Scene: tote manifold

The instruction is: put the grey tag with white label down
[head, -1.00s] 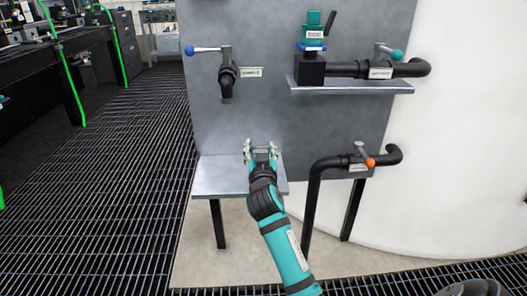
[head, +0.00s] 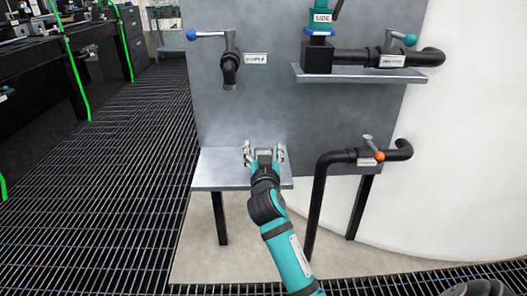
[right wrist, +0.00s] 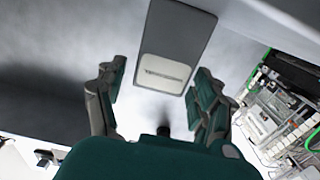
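The grey tag with white label (right wrist: 165,72) shows in the right wrist view, just ahead of my right gripper (right wrist: 160,78). Its two fingers stand apart on either side of the tag's near end, with gaps visible. In the head view my right gripper (head: 264,151) is open over the low grey shelf (head: 218,172), and the tag shows only as a small grey shape between the fingers. The tag seems to rest on the shelf, but its contact is hard to see. My left gripper is not in view.
A grey panel (head: 285,105) rises behind the shelf. It carries a blue-handled valve (head: 230,62) above and an upper shelf (head: 365,75) with a pipe. An orange-handled pipe (head: 335,158) stands close to the right. The shelf's left part is clear.

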